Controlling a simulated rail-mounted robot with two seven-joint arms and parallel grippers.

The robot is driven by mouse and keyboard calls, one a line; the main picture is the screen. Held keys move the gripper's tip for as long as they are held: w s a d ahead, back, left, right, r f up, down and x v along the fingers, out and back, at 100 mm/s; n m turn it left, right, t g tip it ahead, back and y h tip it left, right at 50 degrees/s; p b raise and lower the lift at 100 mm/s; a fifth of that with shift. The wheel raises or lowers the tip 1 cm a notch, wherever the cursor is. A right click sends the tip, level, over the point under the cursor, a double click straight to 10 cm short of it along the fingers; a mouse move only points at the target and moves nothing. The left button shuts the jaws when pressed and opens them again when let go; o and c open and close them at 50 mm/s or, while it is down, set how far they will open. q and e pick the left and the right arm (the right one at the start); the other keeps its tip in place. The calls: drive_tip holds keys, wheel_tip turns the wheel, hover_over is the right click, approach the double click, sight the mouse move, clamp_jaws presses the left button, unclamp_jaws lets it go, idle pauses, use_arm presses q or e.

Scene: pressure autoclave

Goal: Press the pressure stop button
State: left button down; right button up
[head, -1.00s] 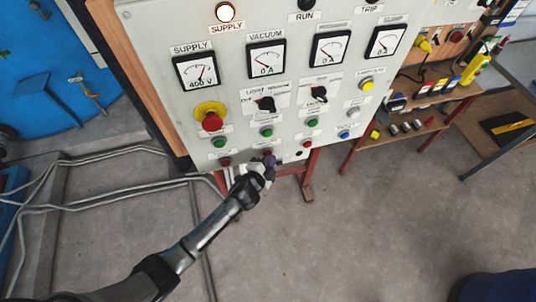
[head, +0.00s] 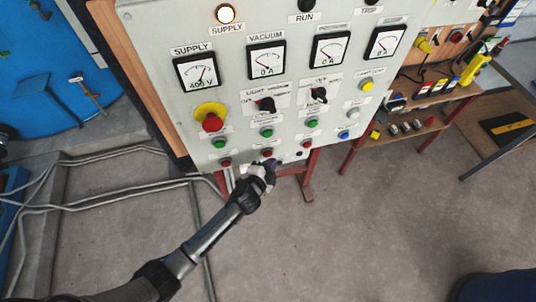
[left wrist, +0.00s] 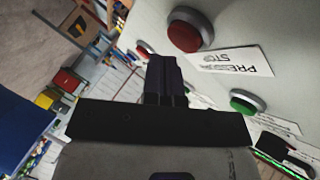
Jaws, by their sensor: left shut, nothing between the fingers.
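The red pressure stop button (head: 266,153) is in the lowest row of the grey control panel, below a green button (head: 267,132). In the left wrist view the red button (left wrist: 185,32) is large and close, with a white "PRESSURE STOP" label (left wrist: 238,62) beside it, seen upside down. My left gripper (head: 270,163) is shut and empty, just below this button in the head view. In the left wrist view its dark fingertips (left wrist: 166,75) appear beside the button, not over it. I cannot tell the exact gap to the panel. My right gripper is not in view.
Other buttons surround the spot: a red one (head: 225,163) to the left and a green one (head: 312,124) up and right. A red emergency stop (head: 211,122) on yellow sits further left. A wooden bench (head: 420,127) is at right. Floor below is open.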

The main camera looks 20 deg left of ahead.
use_arm(q)
drive_tip(key=shift+d, duration=0.1)
drive_tip(key=shift+s+d, duration=0.8)
drive_tip(key=shift+s, duration=0.2)
drive_tip(key=shift+s+d, duration=0.8)
drive_tip(key=shift+s, duration=0.15)
